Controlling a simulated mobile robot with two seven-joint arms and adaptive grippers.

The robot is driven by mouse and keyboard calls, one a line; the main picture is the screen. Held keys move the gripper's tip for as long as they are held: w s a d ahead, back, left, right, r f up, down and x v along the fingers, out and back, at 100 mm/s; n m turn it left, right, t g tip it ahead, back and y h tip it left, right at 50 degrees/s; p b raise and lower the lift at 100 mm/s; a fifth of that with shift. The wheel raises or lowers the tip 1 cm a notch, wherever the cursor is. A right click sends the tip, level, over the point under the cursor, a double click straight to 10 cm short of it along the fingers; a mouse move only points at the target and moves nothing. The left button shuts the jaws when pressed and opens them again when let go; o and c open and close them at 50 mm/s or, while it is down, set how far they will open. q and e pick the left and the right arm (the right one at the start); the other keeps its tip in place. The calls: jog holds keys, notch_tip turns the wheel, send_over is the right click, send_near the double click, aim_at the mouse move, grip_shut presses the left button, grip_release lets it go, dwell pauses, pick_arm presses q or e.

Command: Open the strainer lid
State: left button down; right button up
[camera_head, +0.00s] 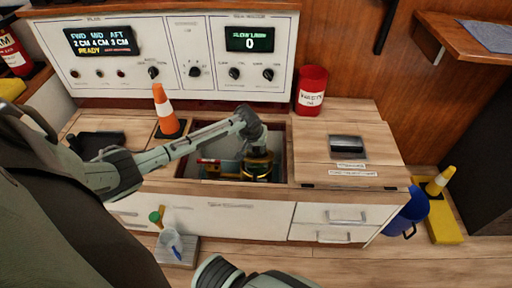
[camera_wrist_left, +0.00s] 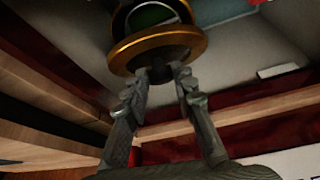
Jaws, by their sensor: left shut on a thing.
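The strainer (camera_head: 258,173) stands in the open well in the counter, partly hidden under my left gripper. Its lid (camera_wrist_left: 160,45) shows in the left wrist view as a gold ring around a dark and green middle. My left gripper (camera_head: 257,150) reaches down into the well from the left. In the wrist view its two fingers (camera_wrist_left: 163,73) are at the near edge of the gold ring, shut on a dark part there. Whether the lid is raised cannot be told. My right gripper is not in view.
An orange cone (camera_head: 165,112) stands left of the well. A red can (camera_head: 311,91) is behind its right corner. A hatch (camera_head: 340,155) with a dark handle lies to the right. The control panel (camera_head: 170,55) rises behind. The well walls (camera_head: 225,145) are close around the gripper.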

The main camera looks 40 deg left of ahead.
pick_arm(q)
jog(key=shift+w+r, duration=0.1)
dwell(0.3)
